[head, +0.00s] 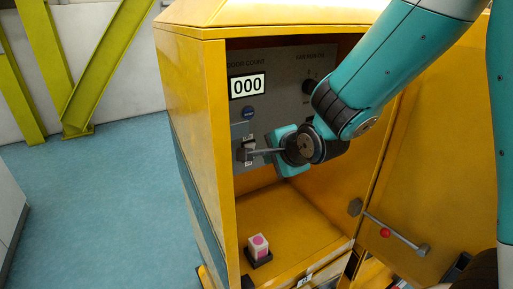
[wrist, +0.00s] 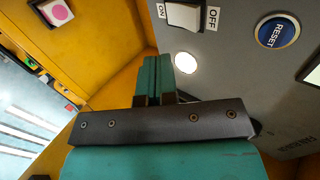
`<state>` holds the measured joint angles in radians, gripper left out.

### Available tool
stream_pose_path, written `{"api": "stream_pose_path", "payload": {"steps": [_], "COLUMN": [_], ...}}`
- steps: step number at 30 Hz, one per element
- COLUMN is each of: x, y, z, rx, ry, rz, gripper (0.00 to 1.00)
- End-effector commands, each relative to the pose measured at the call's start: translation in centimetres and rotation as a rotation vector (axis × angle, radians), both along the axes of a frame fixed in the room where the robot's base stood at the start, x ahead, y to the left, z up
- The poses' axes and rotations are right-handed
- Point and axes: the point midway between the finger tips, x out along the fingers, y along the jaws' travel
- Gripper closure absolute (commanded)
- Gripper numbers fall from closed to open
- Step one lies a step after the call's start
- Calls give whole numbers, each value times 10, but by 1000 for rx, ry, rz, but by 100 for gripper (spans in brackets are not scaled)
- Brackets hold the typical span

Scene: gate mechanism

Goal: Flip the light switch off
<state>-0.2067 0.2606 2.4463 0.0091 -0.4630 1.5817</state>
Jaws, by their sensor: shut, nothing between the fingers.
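The light switch (wrist: 184,15) is a white rocker at the top of the wrist view, with ON at its left and OFF at its right. Which way it is tipped is unclear. My gripper (wrist: 158,72) is shut and empty, its teal fingers close together below and left of the switch, apart from it in the picture. In the head view my gripper (head: 284,150) is inside the yellow cabinet, in front of the grey panel (head: 285,72). My wrist and a grey bar hide part of the panel around the switch there.
A blue RESET button (wrist: 277,31) is beside the switch, and a white round light (wrist: 185,62) is below it. A counter (head: 247,86) reads 000. The open door carries a rod with a red ball (head: 385,232).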

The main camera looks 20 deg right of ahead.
Motion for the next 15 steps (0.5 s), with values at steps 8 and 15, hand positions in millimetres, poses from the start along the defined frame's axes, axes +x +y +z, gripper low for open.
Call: {"api": "stream_pose_path", "payload": {"steps": [8,15], "x": [42,67], "y": [8,13], "z": [-21,-19], "rx": [0,0], "ry": [-1,-1], "rz": [0,0], "gripper": [100,100]}}
